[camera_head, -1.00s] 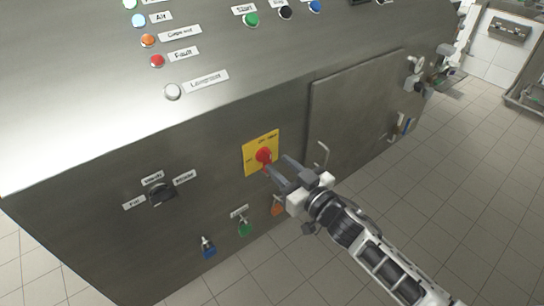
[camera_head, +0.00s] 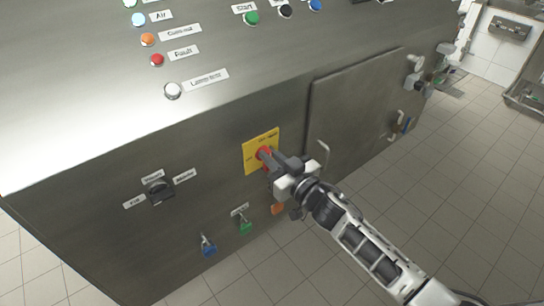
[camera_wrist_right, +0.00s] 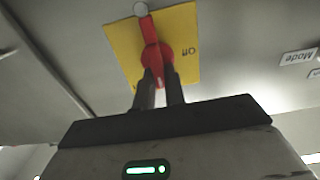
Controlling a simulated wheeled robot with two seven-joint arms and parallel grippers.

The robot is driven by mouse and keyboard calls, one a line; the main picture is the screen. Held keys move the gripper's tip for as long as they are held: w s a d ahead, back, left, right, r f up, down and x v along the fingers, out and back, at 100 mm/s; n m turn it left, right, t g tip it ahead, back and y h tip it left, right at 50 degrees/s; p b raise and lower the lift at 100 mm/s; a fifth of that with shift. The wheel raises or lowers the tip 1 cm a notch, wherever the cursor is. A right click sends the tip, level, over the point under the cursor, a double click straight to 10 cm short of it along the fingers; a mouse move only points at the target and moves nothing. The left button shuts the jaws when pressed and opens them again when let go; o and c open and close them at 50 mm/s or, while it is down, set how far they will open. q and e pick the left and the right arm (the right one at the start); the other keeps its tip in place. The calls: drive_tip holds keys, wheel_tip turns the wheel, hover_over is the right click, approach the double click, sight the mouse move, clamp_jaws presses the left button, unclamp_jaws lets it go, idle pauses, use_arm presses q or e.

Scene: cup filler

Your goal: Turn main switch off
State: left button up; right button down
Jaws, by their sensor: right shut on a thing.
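The main switch is a red rotary handle (camera_head: 264,153) on a yellow plate (camera_head: 250,160) on the steel machine front. My right gripper (camera_head: 272,161) reaches it from the lower right and is shut on the handle. In the right wrist view the red handle (camera_wrist_right: 152,52) lies across the yellow plate (camera_wrist_right: 183,30), and the fingers of my right gripper (camera_wrist_right: 158,88) are on either side of its near end. An "Off" label shows beside the handle there. My left gripper is not in view.
A black selector knob (camera_head: 159,191) is left of the switch. Blue (camera_head: 209,250), green (camera_head: 245,228) and orange (camera_head: 278,208) fittings sit below. A door (camera_head: 350,110) with a bent handle is to the right. The tiled floor in front is clear.

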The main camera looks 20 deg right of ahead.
drive_tip(key=n, duration=0.4)
drive_tip(key=n+b, duration=0.1)
drive_tip(key=n, duration=0.4)
drive_tip(key=a+f+n, duration=0.1)
drive_tip(key=n, duration=0.3)
drive_tip(key=shift+s+a+n, duration=0.1)
drive_tip(key=shift+s+n, duration=0.15)
drive_tip(key=shift+n, duration=0.15)
drive_tip(key=n+b, duration=0.1)
drive_tip(key=n, duration=0.1)
drive_tip(key=shift+f+n, duration=0.15)
drive_tip(key=shift+n, duration=0.85)
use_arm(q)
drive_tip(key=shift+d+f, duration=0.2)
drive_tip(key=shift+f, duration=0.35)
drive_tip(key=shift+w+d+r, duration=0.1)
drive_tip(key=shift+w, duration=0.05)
use_arm(e)
drive_tip(key=shift+f, duration=0.1)
